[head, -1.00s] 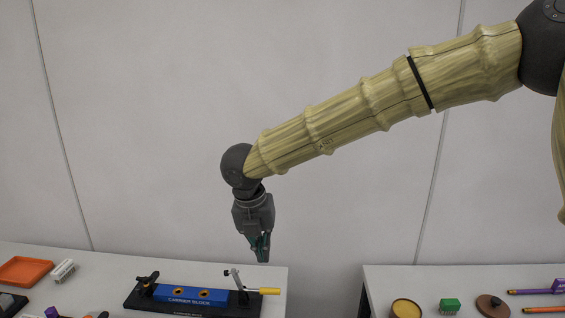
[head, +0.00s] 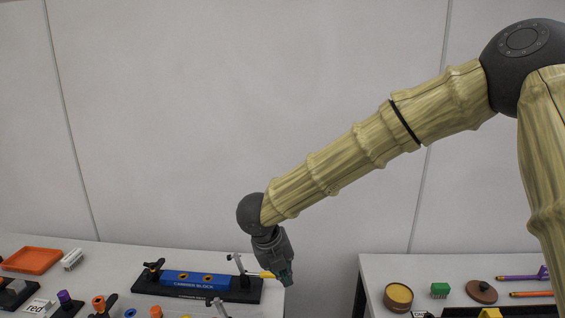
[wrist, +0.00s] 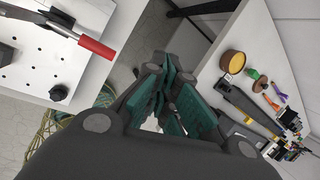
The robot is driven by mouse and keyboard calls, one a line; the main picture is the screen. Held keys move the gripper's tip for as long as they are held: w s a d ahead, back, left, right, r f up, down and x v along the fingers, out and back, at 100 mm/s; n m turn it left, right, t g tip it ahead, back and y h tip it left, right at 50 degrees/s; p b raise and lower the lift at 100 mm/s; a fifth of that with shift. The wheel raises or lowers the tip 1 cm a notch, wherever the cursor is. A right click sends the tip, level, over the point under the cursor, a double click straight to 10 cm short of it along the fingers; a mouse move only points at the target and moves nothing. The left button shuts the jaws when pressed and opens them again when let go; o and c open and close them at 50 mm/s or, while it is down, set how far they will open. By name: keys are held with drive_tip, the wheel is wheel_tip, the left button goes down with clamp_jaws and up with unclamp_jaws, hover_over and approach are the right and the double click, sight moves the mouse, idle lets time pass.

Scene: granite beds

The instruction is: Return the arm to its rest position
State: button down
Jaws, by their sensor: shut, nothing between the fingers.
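My gripper (head: 286,279) points down at the right end of the left bench in the head view, in front of the yellow handle of the clamp on the carrier block fixture. Its green-padded fingers also show in the wrist view (wrist: 172,100), shut and empty. Whether it touches the handle cannot be told. My arm reaches in from the upper right, bent down at the wrist. The blue carrier block (head: 195,279) sits on a black base (head: 240,291) with a clamp at each end.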

drive_tip(key=s+d+f+n+t+b, duration=0.1)
drive_tip(key=s+d+f+n, duration=0.3)
drive_tip(key=f, duration=0.7)
drive_tip(key=s+d+f+n+b, duration=0.1)
drive_tip(key=d+f+n+b, duration=0.1)
drive_tip(key=d+f+n, duration=0.6)
drive_tip(key=s+d+f+n+t+b, duration=0.1)
drive_tip(key=s+d+f+n, duration=0.2)
drive_tip(key=f, duration=1)
drive_tip(key=s+d+f+n+g+y+b, duration=0.1)
drive_tip(key=s+f+n, duration=0.4)
drive_tip(key=s, duration=0.5)
drive_tip(key=s+d+f+n+g+y+b, duration=0.1)
drive_tip(key=s+d+f+n, duration=0.3)
drive_tip(key=s, duration=0.6)
drive_tip(key=s+d+f+n+g+b, duration=0.2)
drive_tip(key=s+f+n+g, duration=0.1)
drive_tip(key=s+f+n, duration=0.4)
drive_tip(key=s+n, duration=0.1)
drive_tip(key=s, duration=0.2)
drive_tip(key=shift+d+f+y, duration=0.3)
drive_tip(key=shift+f+y, duration=0.05)
drive_tip(key=shift+y, duration=0.05)
